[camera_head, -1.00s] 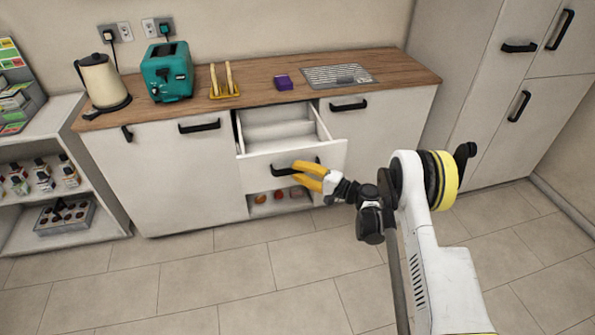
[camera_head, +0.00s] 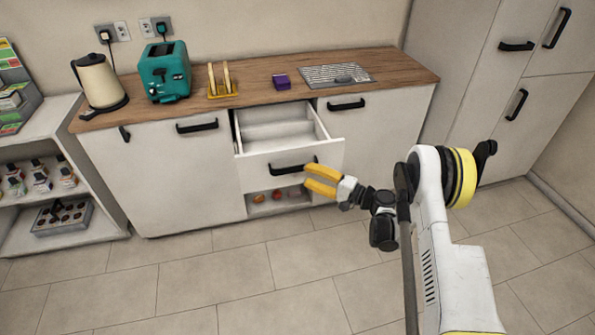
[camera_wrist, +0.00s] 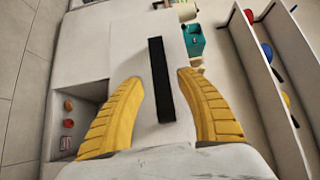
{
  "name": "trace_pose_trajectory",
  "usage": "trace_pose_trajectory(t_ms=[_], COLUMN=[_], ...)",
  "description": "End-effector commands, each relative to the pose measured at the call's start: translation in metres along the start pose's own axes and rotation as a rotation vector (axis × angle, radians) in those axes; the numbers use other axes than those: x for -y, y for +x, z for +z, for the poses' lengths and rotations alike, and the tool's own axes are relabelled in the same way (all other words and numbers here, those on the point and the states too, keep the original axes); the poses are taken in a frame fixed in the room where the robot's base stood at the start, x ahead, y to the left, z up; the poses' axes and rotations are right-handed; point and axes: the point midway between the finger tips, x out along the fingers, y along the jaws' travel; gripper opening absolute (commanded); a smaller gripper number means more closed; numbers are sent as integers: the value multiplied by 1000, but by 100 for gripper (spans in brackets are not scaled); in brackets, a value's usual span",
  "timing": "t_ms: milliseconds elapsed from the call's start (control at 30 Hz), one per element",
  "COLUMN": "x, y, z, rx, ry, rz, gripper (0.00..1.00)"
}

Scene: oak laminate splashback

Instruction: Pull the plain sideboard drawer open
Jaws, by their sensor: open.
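The plain white sideboard drawer (camera_head: 255,167) stands pulled out from the sideboard, and its empty inside shows in the head view. Its black bar handle (camera_head: 293,169) is on the front face; in the wrist view the handle (camera_wrist: 161,80) lies between the two fingers, lengthwise in the picture. My gripper (camera_head: 306,177) has yellow fingers, spread open, just in front of the handle's right end. It also shows in the wrist view (camera_wrist: 160,84), with a finger on either side of the handle and apart from it.
An open niche (camera_head: 278,200) with small round items lies below the drawer. The wooden worktop (camera_head: 220,110) holds a kettle (camera_head: 98,82), a teal toaster (camera_head: 165,72), a yellow rack (camera_head: 222,82) and a purple box (camera_head: 281,82). The floor in front is clear.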

Motion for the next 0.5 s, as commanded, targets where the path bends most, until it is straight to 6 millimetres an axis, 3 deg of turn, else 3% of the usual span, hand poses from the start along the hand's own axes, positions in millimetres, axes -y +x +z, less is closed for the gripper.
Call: trace_pose_trajectory(t_ms=[200, 500], x=[0, 0], y=[-45, -64], z=[-1, 0], rx=[-2, 1], ry=[0, 0], rz=[0, 0], gripper=[43, 43])
